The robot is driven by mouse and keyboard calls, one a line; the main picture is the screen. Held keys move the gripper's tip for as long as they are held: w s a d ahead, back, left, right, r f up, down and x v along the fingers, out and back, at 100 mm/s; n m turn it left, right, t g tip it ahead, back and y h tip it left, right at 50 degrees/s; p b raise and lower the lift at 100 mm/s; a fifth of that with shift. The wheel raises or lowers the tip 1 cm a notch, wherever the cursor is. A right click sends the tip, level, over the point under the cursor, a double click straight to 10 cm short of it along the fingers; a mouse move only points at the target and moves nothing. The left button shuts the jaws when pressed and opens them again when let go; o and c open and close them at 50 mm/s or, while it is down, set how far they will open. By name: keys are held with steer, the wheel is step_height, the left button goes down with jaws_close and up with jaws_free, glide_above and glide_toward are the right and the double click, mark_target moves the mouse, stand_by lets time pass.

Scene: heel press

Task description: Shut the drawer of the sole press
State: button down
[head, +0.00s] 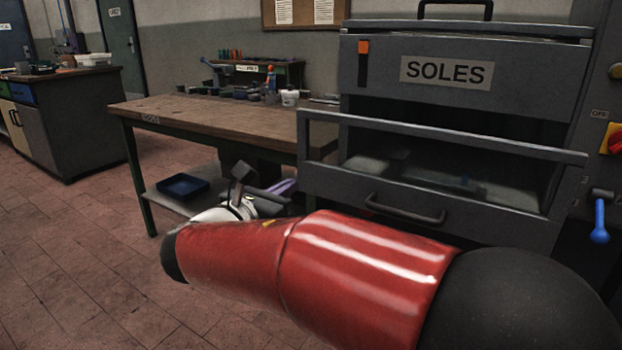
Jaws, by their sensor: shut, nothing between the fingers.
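The sole press (580,95) is a dark grey cabinet at the right, with an upper front labelled "SOLES" (447,72). Below that label, its drawer (340,190) stands out toward me, open. The drawer has a grey front panel, a raised rail across the top and a dark bar handle (405,208). My gripper (262,190) is in front of the workbench, just left of the drawer's front left corner in the picture. It is shut and empty; my red arm partly hides it. I cannot tell whether it touches the drawer.
A wooden workbench (180,112) with tools and small pots stands left of the press. A blue tray (182,186) lies on its lower shelf. A blue-knobbed lever (599,220) and a red switch (612,138) are at the press's right. The tiled floor at left is clear.

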mark_target(329, 160)
steer(key=p+x, duration=0.1)
steer(key=x, duration=1.2)
